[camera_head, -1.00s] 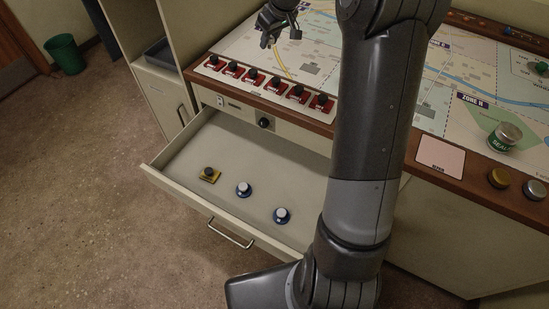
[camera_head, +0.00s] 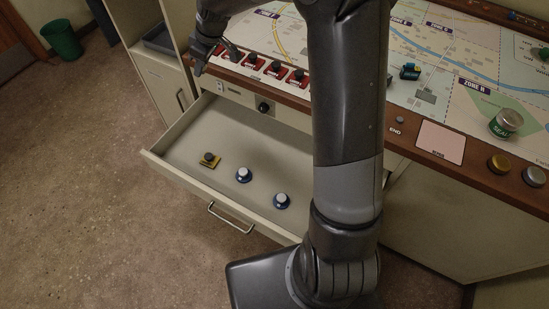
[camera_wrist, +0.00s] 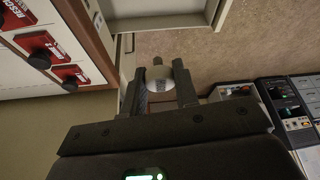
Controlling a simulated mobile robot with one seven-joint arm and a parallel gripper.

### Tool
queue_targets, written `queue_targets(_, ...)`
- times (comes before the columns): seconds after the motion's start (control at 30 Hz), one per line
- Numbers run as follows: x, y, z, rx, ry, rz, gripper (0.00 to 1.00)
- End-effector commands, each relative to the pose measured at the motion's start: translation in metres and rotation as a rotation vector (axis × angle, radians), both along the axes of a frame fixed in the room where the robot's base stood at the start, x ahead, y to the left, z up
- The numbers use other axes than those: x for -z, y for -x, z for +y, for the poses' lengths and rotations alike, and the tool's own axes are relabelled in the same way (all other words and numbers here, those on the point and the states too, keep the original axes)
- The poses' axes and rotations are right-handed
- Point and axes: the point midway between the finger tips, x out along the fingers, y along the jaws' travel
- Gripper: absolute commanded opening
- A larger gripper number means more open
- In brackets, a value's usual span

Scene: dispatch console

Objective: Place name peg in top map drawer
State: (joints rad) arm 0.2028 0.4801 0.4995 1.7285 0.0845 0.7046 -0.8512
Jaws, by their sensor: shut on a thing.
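My gripper (camera_head: 214,62) is above the left end of the console's front edge, beside the back left of the open top map drawer (camera_head: 180,177). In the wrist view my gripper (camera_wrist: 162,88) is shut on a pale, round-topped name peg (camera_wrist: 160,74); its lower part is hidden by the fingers. The drawer edge (camera_wrist: 232,14) shows beyond the fingertips in that view.
Red blocks with black knobs (camera_head: 274,70) line the console edge by my gripper. A blue object (camera_head: 410,72) stands on the map. A green-banded seal (camera_head: 506,123) is at right. The drawer has bare floor around its pegs. A green bin (camera_head: 61,40) stands far left.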

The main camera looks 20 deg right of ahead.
Motion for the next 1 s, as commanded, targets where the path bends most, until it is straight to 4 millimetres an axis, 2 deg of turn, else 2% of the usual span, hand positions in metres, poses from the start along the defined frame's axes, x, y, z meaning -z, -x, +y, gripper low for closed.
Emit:
queue_targets(0.03, 0.019, 0.001, 0.0, 0.0, 0.0, 0.007, 0.06)
queue_targets(0.17, 0.07, 0.002, 0.0, 0.0, 0.001, 0.01, 0.06)
queue_targets(0.3, 0.131, 0.002, 0.0, 0.0, 0.001, 0.01, 0.06)
queue_targets(0.5, 0.205, 0.002, 0.0, 0.001, 0.0, 0.007, 0.06)
queue_targets(0.63, 0.235, 0.001, 0.0, 0.001, 0.001, 0.005, 0.06)
queue_targets(0.87, 0.263, 0.0, 0.0, 0.001, 0.0, 0.002, 0.06)
queue_targets(1.0, 0.29, 0.001, 0.0, 0.001, -0.001, 0.005, 0.06)
